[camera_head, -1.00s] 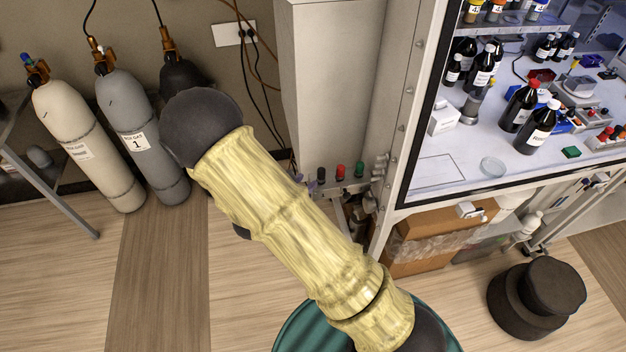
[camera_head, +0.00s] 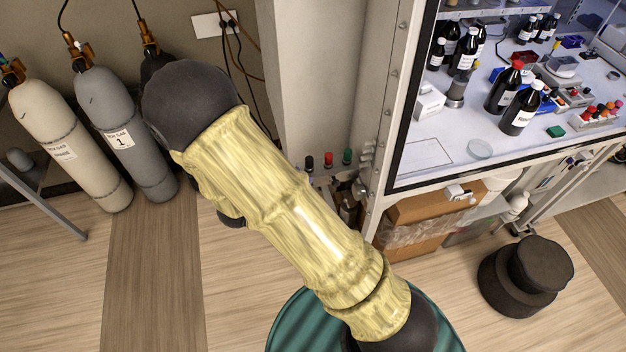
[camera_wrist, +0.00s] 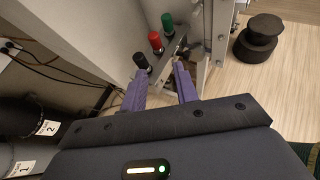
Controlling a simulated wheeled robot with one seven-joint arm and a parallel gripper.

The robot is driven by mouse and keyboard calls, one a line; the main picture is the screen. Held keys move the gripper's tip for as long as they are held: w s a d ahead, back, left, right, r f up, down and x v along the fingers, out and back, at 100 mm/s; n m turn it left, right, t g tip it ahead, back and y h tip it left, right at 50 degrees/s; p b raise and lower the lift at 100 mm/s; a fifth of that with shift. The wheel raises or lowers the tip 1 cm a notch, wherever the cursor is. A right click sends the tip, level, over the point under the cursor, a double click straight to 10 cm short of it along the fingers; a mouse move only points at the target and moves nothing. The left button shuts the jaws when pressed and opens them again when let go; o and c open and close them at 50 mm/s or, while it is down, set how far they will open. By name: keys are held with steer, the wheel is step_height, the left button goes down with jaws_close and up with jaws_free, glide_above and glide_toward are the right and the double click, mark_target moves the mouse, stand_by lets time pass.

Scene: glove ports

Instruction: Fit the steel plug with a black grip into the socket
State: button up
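The plug with a black grip (camera_wrist: 141,62) stands in a row with a red-gripped one (camera_wrist: 156,42) and a green-gripped one (camera_wrist: 167,22) beside the cabinet post. In the head view the black grip (camera_head: 309,163) is leftmost of the three. My gripper (camera_wrist: 159,77) has two purple fingers spread apart, with nothing between them. In the wrist view the black grip is just beyond the left fingertip, apparently apart from it. My gripper is hidden behind my yellow-sleeved arm in the head view. I cannot make out the socket for certain; small metal fittings (camera_head: 367,150) are on the post.
The glass-fronted cabinet (camera_head: 470,172) with bottles inside stands to the right. Gas cylinders (camera_head: 130,150) and hanging cables (camera_head: 240,75) are at the left. A dark round stepped stool (camera_head: 525,278) stands on the floor at right. A cardboard box (camera_head: 420,225) sits beneath the cabinet.

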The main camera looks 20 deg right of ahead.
steer(key=s+d+r+m+g+y, duration=0.35)
steer(key=s+d+m+g, duration=0.4)
steer(key=s+m, duration=0.45)
step_height(320, 180, up, 6)
steer(key=a+m+t+y, duration=0.2)
steer(key=m+y, duration=0.4)
steer(key=m, duration=0.6)
steer(key=shift+w+a+m+y, duration=0.15)
steer(key=shift+w+m+y, duration=0.15)
steer(key=shift+y, duration=0.05)
steer(key=shift+r, duration=0.1)
steer(key=b+x, duration=0.3)
steer(key=s+b+x, duration=0.1)
steer(key=shift+f, duration=0.3)
